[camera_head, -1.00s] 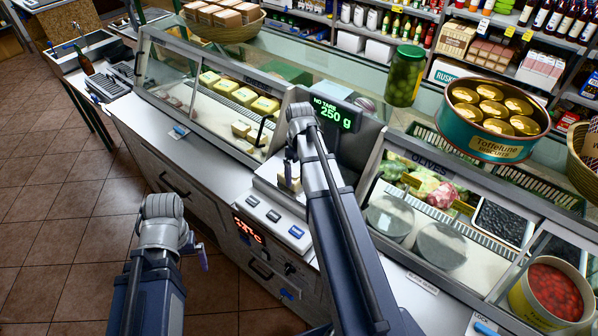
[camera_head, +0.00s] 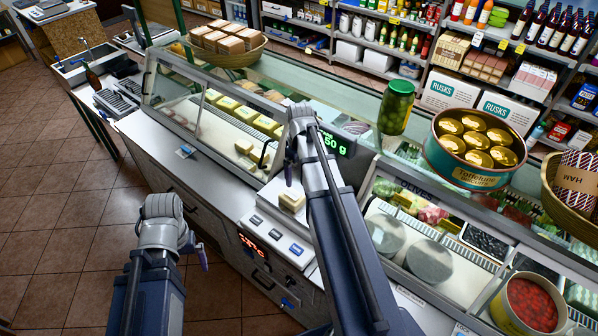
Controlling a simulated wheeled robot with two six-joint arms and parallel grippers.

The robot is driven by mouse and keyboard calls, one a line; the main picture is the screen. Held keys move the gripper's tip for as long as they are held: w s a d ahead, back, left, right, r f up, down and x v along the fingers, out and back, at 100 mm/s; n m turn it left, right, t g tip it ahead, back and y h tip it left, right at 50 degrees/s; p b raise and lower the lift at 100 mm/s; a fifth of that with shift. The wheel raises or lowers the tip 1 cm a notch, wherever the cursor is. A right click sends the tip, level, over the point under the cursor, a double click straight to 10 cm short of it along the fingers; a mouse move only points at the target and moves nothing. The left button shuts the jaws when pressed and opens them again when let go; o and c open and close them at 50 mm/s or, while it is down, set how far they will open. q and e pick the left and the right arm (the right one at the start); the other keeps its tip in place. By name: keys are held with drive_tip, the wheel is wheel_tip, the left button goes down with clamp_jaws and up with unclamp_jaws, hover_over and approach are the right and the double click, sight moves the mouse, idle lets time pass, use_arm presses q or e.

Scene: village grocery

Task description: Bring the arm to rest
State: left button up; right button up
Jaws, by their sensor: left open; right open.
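My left gripper (camera_head: 200,257) is at the lower left, in front of the counter and over the tiled floor, with nothing seen in it. Its fingers are mostly hidden behind its wrist. My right arm reaches up over the counter, and my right gripper (camera_head: 290,173) points down above the scale. A pale block (camera_head: 292,200) sits on the scale (camera_head: 268,219) just below the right gripper, and they look apart. The green scale display (camera_head: 335,144) is partly hidden by my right arm and shows "50 g".
The glass display case (camera_head: 205,125) runs along the counter behind the scale. A jar of olives (camera_head: 396,107), a biscuit tin (camera_head: 476,147) and a basket (camera_head: 228,47) stand on its top. A tub of red items (camera_head: 528,303) is at the lower right. Open floor lies left.

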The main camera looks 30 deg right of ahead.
sight(299, 199)
drive_tip(key=shift+f, duration=0.1)
idle(0.3)
wheel_tip(299, 199, down, 12)
drive_tip(key=b, duration=1.2)
drive_tip(key=shift+w, duration=0.1)
wheel_tip(299, 199, up, 13)
drive_tip(key=p, duration=1.2)
wheel_tip(299, 199, down, 13)
drive_tip(key=b, duration=1.2)
drive_tip(key=shift+f+b, duration=0.2)
drive_tip(key=shift+b, duration=0.15)
wheel_tip(299, 199, up, 10)
drive_tip(key=a+p, duration=0.1)
drive_tip(key=p, duration=0.8)
drive_tip(key=shift+w+a+f, duration=0.15)
drive_tip(key=shift+a+f, duration=0.1)
drive_tip(key=shift+a, duration=0.1)
